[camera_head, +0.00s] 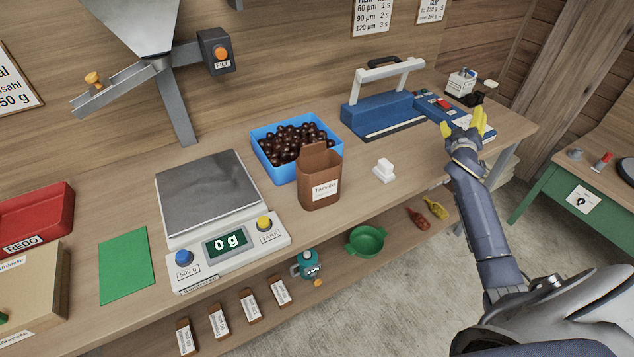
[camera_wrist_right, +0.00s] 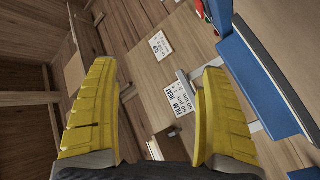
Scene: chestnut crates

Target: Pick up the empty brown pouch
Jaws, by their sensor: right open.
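A brown pouch (camera_head: 311,194) with a white label stands upright on the workbench, its top open. It stands in front of the blue crate of chestnuts and to the right of the scale. I cannot see down into it. My right gripper (camera_head: 464,122) is open, with yellow fingers, well to the right of the pouch and near the blue sealer. In the right wrist view the fingers (camera_wrist_right: 160,75) are apart with nothing between them, and the pouch is not seen there. My left gripper is not in view.
The blue crate (camera_head: 262,160) of chestnuts touches or nearly touches the pouch's back. A scale (camera_head: 277,244) reading 0 g is left of it. A small white block (camera_head: 384,170) and the blue sealer (camera_head: 378,116) lie between pouch and right gripper. Several labelled brown pouches lie on the lower shelf.

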